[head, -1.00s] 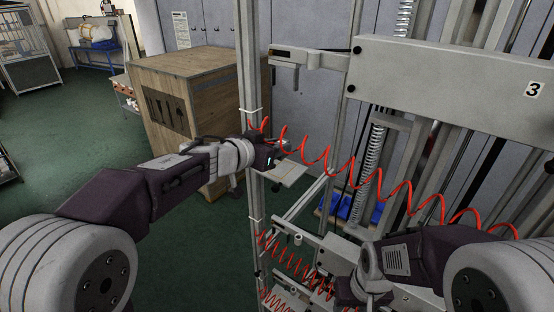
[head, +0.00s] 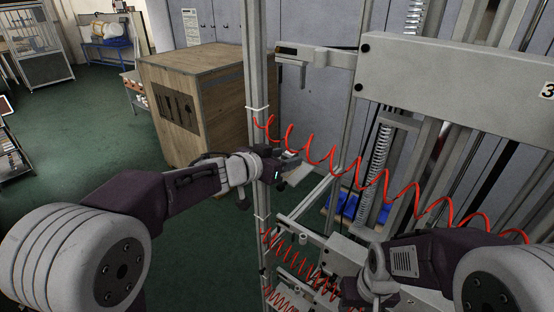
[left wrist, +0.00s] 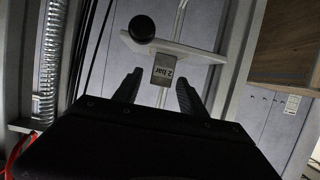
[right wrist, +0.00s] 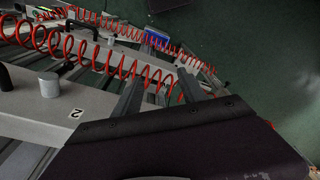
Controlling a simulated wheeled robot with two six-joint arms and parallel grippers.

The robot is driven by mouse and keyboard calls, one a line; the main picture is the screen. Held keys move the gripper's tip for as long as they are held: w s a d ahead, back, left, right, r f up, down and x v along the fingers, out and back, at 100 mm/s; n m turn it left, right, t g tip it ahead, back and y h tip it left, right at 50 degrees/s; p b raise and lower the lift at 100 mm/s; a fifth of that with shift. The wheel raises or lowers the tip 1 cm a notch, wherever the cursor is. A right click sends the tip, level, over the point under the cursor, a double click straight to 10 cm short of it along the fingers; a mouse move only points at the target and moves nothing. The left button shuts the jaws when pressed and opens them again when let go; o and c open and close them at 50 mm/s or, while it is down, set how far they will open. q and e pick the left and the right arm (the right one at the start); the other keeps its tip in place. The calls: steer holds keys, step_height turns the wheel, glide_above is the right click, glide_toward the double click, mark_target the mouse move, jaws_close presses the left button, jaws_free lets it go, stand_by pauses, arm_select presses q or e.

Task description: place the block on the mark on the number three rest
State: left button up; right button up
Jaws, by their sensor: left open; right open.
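A small grey-brown block (left wrist: 162,71) marked "2 bar" shows in the left wrist view at a pale plate (left wrist: 180,48) with a black round knob (left wrist: 142,28). My left gripper (left wrist: 157,92) is open; its fingers stand either side of the block in the picture, with gaps showing. In the head view my left gripper (head: 288,162) is beside the grey upright post, near a pale plate (head: 299,174). The number 3 label (head: 547,90) is on the wide grey beam at upper right. My right gripper (right wrist: 158,90) is open and empty. I cannot make out a mark.
Red coiled hoses (head: 345,170) stretch across the frame near both grippers. A grey post (head: 258,100) stands close to my left arm. A wooden crate (head: 205,100) stands behind it. The right wrist view shows a beam labelled 2 (right wrist: 76,114). Green floor is open at left.

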arm_select(q)
steer(key=v, duration=1.2)
steer(key=w+a+f+n+y, duration=0.2)
steer(key=a+f+n+y, duration=0.4)
steer(key=a+f, duration=0.45)
steer(key=s+a+f+n+g+y, duration=0.1)
steer(key=s+a+f+g+y, duration=0.15)
steer(key=s+f, duration=0.35)
steer(key=s+a+f+g+y, duration=0.1)
steer(key=s+f+g, duration=0.3)
steer(key=f, duration=0.4)
steer(key=s+d+f+g+h, duration=0.1)
steer(key=s+d+f+g, duration=0.2)
steer(key=s, duration=0.6)
steer(key=shift+s+f+g, duration=0.2)
steer(key=shift+f+g, duration=0.15)
steer(key=shift+f, duration=0.55)
